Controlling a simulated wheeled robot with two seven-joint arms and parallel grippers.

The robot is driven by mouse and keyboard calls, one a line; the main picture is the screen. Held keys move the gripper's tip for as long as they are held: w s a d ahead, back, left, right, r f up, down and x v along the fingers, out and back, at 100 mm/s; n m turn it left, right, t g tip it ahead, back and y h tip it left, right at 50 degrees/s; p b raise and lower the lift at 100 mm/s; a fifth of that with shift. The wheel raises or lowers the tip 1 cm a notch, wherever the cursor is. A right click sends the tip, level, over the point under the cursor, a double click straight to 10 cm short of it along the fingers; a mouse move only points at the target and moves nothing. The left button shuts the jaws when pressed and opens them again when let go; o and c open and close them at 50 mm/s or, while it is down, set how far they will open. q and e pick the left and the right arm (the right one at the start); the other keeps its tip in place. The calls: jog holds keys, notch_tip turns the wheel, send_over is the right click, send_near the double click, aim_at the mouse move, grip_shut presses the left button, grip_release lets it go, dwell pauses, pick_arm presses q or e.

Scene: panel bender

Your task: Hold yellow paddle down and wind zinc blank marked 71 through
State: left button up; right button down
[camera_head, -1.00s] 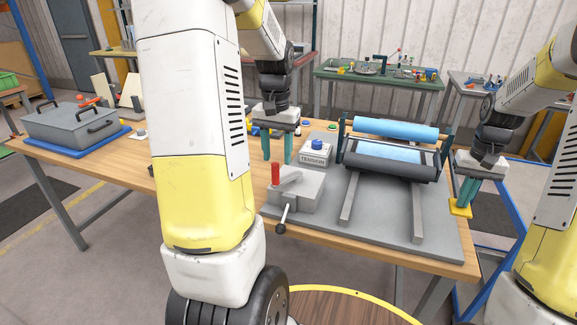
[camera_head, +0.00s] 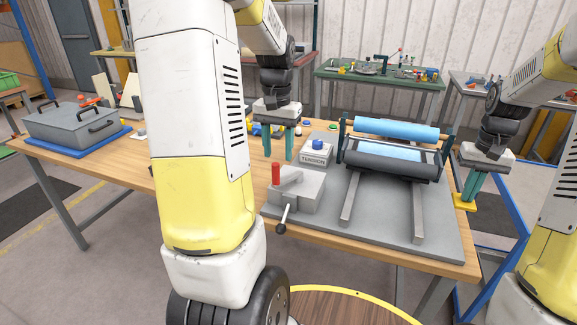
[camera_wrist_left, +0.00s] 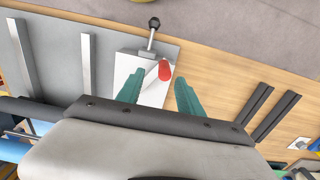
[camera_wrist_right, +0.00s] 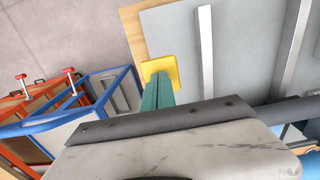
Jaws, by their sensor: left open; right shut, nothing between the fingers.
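The yellow paddle (camera_head: 464,202) sticks out at the right edge of the grey base plate; it also shows in the right wrist view (camera_wrist_right: 158,66). My right gripper (camera_head: 470,193) is shut and empty, its fingertips at the paddle; I cannot tell whether they press on it. The red knob (camera_head: 276,174) stands upright on the crank of a grey gearbox (camera_head: 300,192). My left gripper (camera_head: 278,157) is open above the crank. In the left wrist view the red knob (camera_wrist_left: 165,70) lies between its fingertips in the picture, with nothing gripped. I make out no blank marked 71.
Rollers (camera_head: 390,162) with a light blue sheet stand at the back of the base plate (camera_head: 385,220). A TENSION box (camera_head: 316,152) with a blue knob is beside them. Two grey rails (camera_head: 417,212) run forward. A lidded grey box (camera_head: 72,122) stands at the table's left end.

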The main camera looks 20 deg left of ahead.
jog(key=shift+w+a+r, duration=0.1)
jog(key=shift+r, duration=3.25)
jog(key=s+a+r+t+y, duration=0.1)
jog(key=s+a+r+t, duration=0.3)
jog(key=s+r, duration=0.65)
pick_arm(q)
jog(key=s+d+r+t, duration=0.2)
jog(key=s+d+r, duration=0.1)
jog(key=s, duration=0.3)
jog(key=s+d+r+t+h, duration=0.1)
jog(key=s+d+r+t, duration=0.1)
jog(key=s+d, duration=0.3)
jog(key=s+d+r+t+h, duration=0.1)
jog(key=s+d+r+t, duration=0.1)
jog(key=s+d+r, duration=0.2)
jog(key=s, duration=0.2)
jog(key=shift+s+d+r+m, duration=0.2)
jog(key=shift+s+r+m, duration=0.1)
jog(key=shift+m, duration=0.1)
pick_arm(e)
jog(key=s+a+t, duration=0.1)
jog(key=s+a, duration=0.1)
jog(key=s, duration=0.5)
jog(key=s+a+f+t+y, duration=0.1)
jog(key=s+a, duration=0.2)
jog(key=s, duration=0.4)
jog(key=shift+s+n, duration=0.3)
jog(key=shift+s, duration=0.1)
